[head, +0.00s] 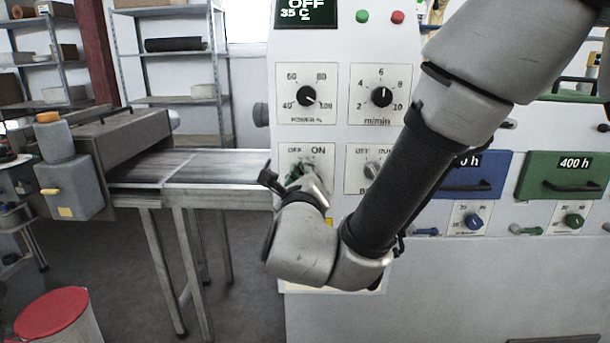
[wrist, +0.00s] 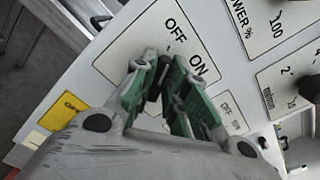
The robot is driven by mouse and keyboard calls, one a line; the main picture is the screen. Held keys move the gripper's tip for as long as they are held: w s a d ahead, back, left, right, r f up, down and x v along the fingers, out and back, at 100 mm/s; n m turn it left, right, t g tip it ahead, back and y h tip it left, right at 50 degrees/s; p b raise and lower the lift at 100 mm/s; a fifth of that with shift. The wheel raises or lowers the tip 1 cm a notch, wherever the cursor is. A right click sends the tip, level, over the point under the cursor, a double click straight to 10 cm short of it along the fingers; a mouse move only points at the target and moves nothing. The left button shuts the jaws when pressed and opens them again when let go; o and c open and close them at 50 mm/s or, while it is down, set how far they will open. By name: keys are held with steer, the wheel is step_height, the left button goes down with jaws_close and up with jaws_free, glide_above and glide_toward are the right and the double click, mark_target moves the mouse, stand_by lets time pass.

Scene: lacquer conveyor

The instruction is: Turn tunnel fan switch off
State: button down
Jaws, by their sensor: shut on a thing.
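The OFF/ON switch plate (head: 322,159) is at the lower left of the white control panel, below the POWER % dial. In the wrist view the plate (wrist: 116,62) lies tilted, with OFF and ON printed above the fingers. My gripper (head: 300,170) is at this plate, its green-padded fingers (wrist: 164,72) shut around the small dark switch knob between them. The fingers hide most of the knob, so I cannot tell which word it points to. The plate's name label is hidden by my gripper in the head view.
A POWER % dial (head: 306,96), an m/min dial (head: 381,97) and a second OFF switch (head: 373,171) sit close by. The display (head: 306,13) reads OFF and 35 C. A conveyor (head: 215,170) stands left. Blue (head: 470,174) and green (head: 562,176) drawers are at right.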

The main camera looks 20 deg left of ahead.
steer(key=shift+n, duration=0.5)
stand_by(0.9)
steer(key=c, duration=1.5)
jaws_free()
steer(key=v, duration=1.2)
